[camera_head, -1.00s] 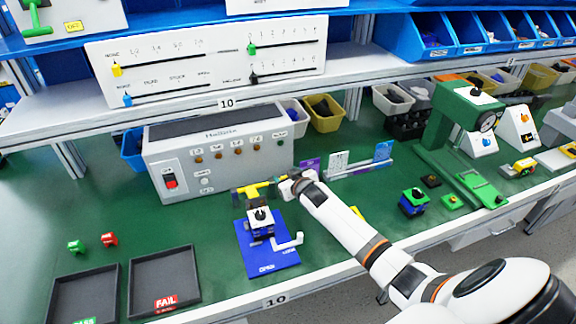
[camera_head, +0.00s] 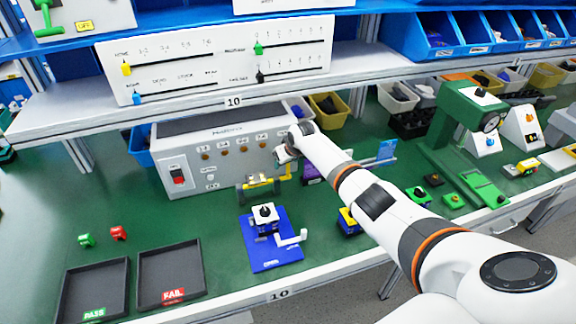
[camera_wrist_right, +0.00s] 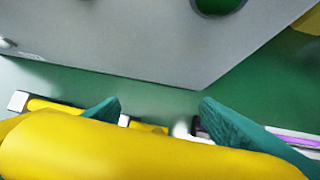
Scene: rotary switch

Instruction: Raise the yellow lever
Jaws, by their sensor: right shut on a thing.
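The yellow lever (camera_head: 289,172) stands upright at the right end of a pipe fitting with a yellow and metal body (camera_head: 258,186), in front of the grey control box. My right gripper (camera_head: 284,157) is at the lever's upper end in the head view and shut on it. In the right wrist view the lever (camera_wrist_right: 150,155) fills the bottom of the picture, large and close. The fingertips of the right gripper (camera_wrist_right: 156,104) show on its far side. The exact contact is hidden. My left gripper is not in view.
The grey control box (camera_head: 215,158) stands close behind the lever. A blue plate with a small switch (camera_head: 275,248) lies in front. Two dark trays (camera_head: 170,272) are at the front left. A green press (camera_head: 465,115) is at right. A shelf edge (camera_head: 200,108) runs above.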

